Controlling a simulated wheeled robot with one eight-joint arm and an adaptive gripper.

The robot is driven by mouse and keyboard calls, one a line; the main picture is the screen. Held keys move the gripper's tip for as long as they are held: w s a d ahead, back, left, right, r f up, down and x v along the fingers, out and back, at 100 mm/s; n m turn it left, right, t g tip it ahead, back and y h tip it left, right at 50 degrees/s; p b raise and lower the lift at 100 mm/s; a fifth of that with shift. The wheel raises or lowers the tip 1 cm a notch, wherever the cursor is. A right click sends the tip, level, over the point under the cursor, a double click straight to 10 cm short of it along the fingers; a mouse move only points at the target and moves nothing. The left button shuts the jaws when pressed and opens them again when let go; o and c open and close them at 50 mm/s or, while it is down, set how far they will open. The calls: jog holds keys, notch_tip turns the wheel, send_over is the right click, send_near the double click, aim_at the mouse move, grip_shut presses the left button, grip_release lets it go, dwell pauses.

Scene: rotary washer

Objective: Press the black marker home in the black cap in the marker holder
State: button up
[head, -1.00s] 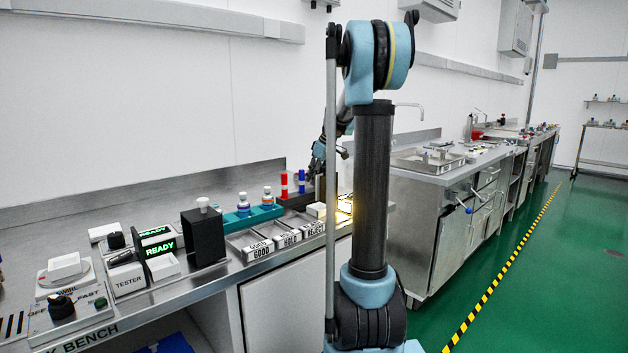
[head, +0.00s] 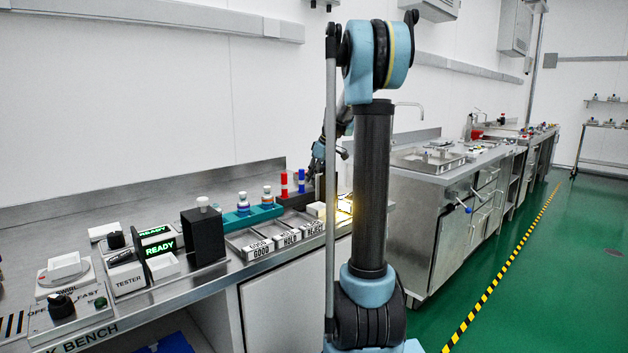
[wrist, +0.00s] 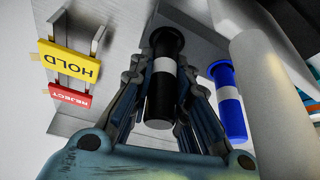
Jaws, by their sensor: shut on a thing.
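The black marker (wrist: 159,100), with a pale band around it, is between the fingers of my gripper (wrist: 163,78) in the wrist view. The fingers are shut on it from both sides. In the head view my gripper (head: 317,168) is low over the bench at the right end of the dark marker holder (head: 293,201), partly behind my arm. The black marker cannot be made out there. The black cap is hidden, so I cannot tell how far the marker sits in it.
A blue marker (wrist: 229,103) stands close beside my gripper. A red marker (head: 284,184) stands farther left in the holder. Yellow HOLD (wrist: 70,62) and red REJECT (wrist: 69,97) tags are at the wrist view's left. A teal rack (head: 250,217) and labelled trays stand left and in front.

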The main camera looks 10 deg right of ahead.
jog(key=shift+f, duration=0.2)
dwell(0.6)
jog(key=o, duration=0.9)
jog(key=shift+r, duration=0.1)
